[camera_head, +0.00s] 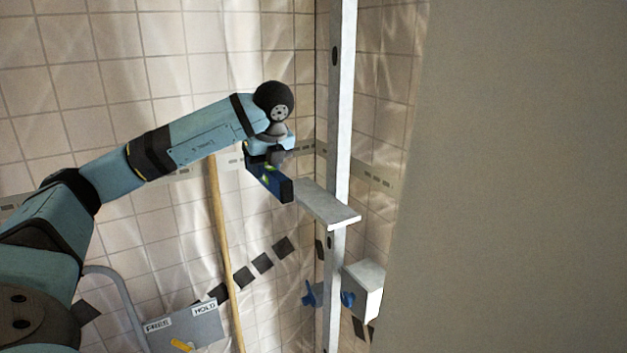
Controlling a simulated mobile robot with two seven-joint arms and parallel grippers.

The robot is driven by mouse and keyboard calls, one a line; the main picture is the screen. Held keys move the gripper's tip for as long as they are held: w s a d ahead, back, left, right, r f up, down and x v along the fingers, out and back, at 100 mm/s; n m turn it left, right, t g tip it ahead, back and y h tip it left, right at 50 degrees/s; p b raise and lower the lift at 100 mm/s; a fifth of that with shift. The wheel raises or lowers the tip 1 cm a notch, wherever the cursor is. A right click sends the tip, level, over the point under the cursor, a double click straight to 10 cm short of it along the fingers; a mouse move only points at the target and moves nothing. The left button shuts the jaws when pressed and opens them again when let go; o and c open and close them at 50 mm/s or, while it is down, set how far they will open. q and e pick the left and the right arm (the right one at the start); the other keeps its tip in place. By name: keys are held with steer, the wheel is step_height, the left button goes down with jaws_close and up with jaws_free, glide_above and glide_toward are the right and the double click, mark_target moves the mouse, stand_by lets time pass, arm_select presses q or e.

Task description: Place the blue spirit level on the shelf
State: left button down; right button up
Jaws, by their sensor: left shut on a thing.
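The blue spirit level (268,181) is a short dark-blue bar with yellow-green marks. My left gripper (268,158) is shut on it and holds it from above, tilted down to the right in the picture. The pale grey shelf (325,205) is a narrow board on a light upright post. The level's near end shows right beside the shelf's left end; I cannot tell whether they touch. The gripper's fingers are mostly hidden by the wrist and the level. My right gripper is not in view.
The metal post (341,100) rises behind the shelf. A white box (364,288) and blue knobs (347,299) are below it. A wooden pole (224,250) leans left of the post. A grey panel (520,180) fills the right side. A labelled grey box (187,328) stands low at left.

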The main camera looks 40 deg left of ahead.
arm_select(q)
steer(key=w+d+p, duration=0.1)
steer(key=w, duration=0.2)
steer(key=w+d+f+p, duration=0.1)
steer(key=w, duration=0.3)
steer(key=w+d+f+p, duration=0.1)
steer(key=w, duration=0.3)
steer(key=shift+w+d+f, duration=0.2)
steer(key=shift+s+a+f, duration=0.1)
steer(key=shift+s+f, duration=0.05)
steer(key=shift+f, duration=0.35)
step_height(320, 180, down, 2)
steer(key=shift+f+p, duration=0.1)
steer(key=shift+p, duration=0.3)
steer(key=shift+w+f+p, duration=0.2)
steer(key=shift+f+p, duration=0.15)
steer(key=shift+p, duration=0.05)
steer(key=shift+f, duration=0.3)
steer(key=c, duration=0.9)
jaws_free()
steer(key=shift+c, duration=0.2)
